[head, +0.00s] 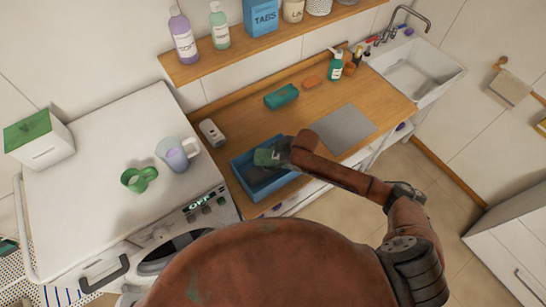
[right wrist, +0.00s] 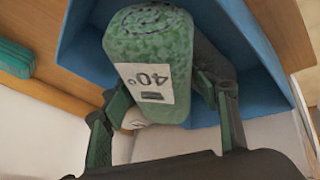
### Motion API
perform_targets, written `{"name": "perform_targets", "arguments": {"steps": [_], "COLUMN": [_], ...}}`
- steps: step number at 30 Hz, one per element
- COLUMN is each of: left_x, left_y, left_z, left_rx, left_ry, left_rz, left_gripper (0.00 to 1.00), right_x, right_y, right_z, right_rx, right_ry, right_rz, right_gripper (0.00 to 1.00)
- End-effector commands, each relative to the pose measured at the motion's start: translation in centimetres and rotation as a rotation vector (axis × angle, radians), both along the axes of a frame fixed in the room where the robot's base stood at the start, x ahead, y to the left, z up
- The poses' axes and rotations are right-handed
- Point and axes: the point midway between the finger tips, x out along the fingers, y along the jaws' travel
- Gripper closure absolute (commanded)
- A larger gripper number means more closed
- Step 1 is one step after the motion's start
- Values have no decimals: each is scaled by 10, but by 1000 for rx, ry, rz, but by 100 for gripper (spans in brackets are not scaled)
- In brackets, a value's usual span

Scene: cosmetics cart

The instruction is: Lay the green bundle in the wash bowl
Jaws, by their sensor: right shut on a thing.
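The green bundle (head: 266,157) is a rolled, mottled green cloth with a white label. In the right wrist view the bundle (right wrist: 152,50) fills the middle, its label reading 40°. My right gripper (head: 284,154) is shut on it, a finger on each side in the right wrist view (right wrist: 162,100). The wash bowl (head: 243,163) is a blue rectangular basin on the wooden counter; its blue walls (right wrist: 82,40) show behind the bundle. The bundle is over the bowl's opening; I cannot tell if it touches the bottom. My left gripper is not in view.
A teal packet (head: 281,96) and an orange piece (head: 315,82) lie behind the bowl. A small white device (head: 212,132) stands behind its left end. A grey panel (head: 345,129) is to the right. The washer top at left carries a lilac jug (head: 176,155) and green rings (head: 139,178).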

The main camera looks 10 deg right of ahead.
Motion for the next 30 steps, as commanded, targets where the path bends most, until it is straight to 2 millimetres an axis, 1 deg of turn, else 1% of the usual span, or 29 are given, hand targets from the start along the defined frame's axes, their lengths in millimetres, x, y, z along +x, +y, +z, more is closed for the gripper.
{"name": "perform_targets", "arguments": {"steps": [3, 4, 12, 19, 22, 26, 30], "left_x": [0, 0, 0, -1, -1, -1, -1], "left_y": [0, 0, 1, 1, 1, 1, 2], "left_z": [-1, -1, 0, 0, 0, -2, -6], "left_rx": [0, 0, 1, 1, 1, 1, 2], "left_ry": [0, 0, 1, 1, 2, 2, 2], "left_rz": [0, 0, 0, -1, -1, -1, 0], "left_gripper": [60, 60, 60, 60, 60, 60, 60], "right_x": [0, 0, 0, 0, 0, -4, -14], "right_y": [0, 0, 0, 0, 0, -5, -15], "right_z": [-3, -4, -4, -3, 0, 13, 37], "right_rx": [1, 0, 0, 0, 0, -1, -1], "right_ry": [-1, 0, 0, 0, 0, -3, -4], "right_rz": [0, 0, 0, 0, 0, 0, 1], "right_gripper": [76, 44, 26, 26, 26, 26, 26]}}
